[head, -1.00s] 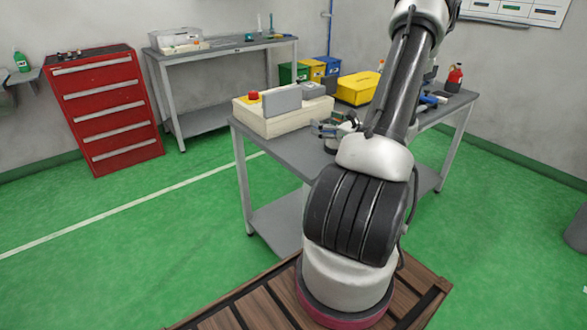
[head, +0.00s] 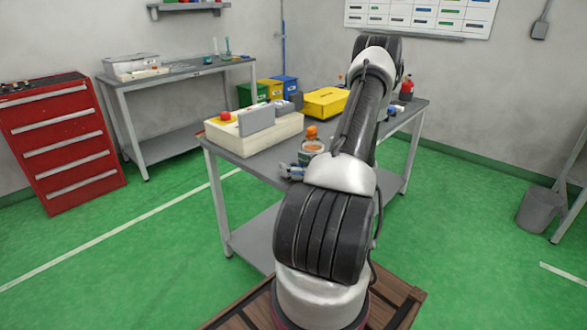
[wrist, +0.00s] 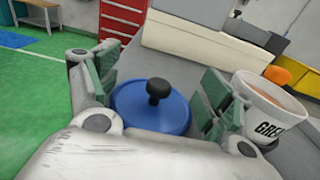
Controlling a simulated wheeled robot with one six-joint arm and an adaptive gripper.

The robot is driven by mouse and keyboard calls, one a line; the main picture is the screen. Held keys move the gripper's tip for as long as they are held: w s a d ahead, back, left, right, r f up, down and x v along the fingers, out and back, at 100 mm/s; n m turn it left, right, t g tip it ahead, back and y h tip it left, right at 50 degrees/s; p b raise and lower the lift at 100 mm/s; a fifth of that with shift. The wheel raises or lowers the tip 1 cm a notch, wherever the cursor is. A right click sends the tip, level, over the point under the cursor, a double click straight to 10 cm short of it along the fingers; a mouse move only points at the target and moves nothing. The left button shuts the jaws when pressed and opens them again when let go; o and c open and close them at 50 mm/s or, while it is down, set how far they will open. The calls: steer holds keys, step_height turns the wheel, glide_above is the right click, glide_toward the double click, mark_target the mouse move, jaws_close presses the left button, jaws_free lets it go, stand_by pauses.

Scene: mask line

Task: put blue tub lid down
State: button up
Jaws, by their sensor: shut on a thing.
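The blue tub lid (wrist: 150,108), a round disc with a black knob on top, sits between the green-padded fingers of my gripper (wrist: 158,92) in the wrist view. The gripper is shut on the lid, with a pad at each side of it. Whether the lid's underside touches anything is hidden. In the head view only a small part of my gripper (head: 293,171) shows past my arm, over the near part of the workbench (head: 232,150), and the lid is hard to make out there.
A white tub (wrist: 266,108) with dark lettering stands just right of the gripper, an orange object (wrist: 297,76) behind it. A cream box with a red button (head: 262,133) and a yellow case (head: 325,102) stand on the bench. A red drawer cabinet (head: 62,143) stands farther left.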

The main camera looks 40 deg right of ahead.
steer(key=shift+f, duration=0.5)
steer(key=shift+f, duration=0.1)
steer(key=o, duration=0.8)
